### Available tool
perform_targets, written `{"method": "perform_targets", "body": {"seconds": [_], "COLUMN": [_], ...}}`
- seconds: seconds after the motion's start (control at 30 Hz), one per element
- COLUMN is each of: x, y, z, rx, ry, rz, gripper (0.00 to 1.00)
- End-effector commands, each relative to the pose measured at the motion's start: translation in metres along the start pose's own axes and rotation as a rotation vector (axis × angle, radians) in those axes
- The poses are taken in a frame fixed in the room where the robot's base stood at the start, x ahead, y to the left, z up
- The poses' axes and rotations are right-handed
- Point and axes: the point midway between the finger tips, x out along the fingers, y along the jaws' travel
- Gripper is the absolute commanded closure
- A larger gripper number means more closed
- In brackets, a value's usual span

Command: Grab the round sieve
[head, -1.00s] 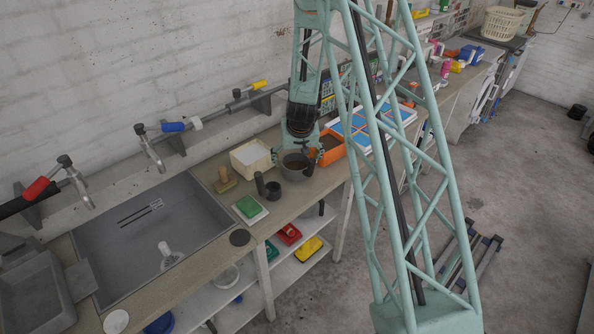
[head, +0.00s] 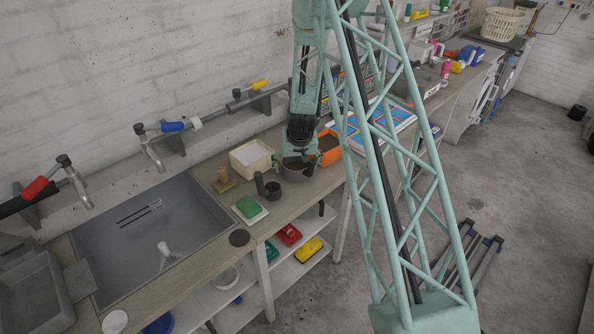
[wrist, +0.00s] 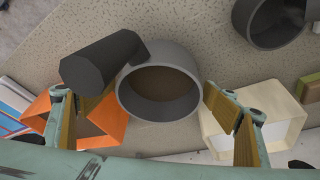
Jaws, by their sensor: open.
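The round sieve is a grey ring with a brown inside. It stands on the bench beneath my gripper in the head view (head: 293,174), partly hidden by the gripper. In the wrist view the sieve (wrist: 160,112) is near the middle, with a dark faceted cylinder at its upper left rim that looks like a handle. My gripper (head: 298,163) is open and points down.
An orange box (head: 331,154) and a cream box (head: 263,167) flank the sieve. A black cup (head: 272,191) stands just in front on the left. A green sponge (head: 247,207) lies nearby, and the sink (head: 195,215) is further left. The bench's front edge is close.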

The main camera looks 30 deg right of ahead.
Motion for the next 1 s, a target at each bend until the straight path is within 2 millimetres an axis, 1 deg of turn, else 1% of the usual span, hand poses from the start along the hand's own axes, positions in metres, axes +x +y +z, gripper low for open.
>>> {"method": "perform_targets", "body": {"seconds": [0.5,0.57,0.83,1.0], "x": [0.0001,0.0001,0.0001,0.0000], "y": [0.0000,0.0000,0.0000,0.0000], "z": [0.0002,0.0002,0.0002,0.0000], "rx": [0.000,0.000,0.000,0.000], "ry": [0.000,0.000,0.000,0.000], "rz": [0.000,0.000,0.000,0.000], "gripper": [0.20,0.25,0.49,0.50]}}
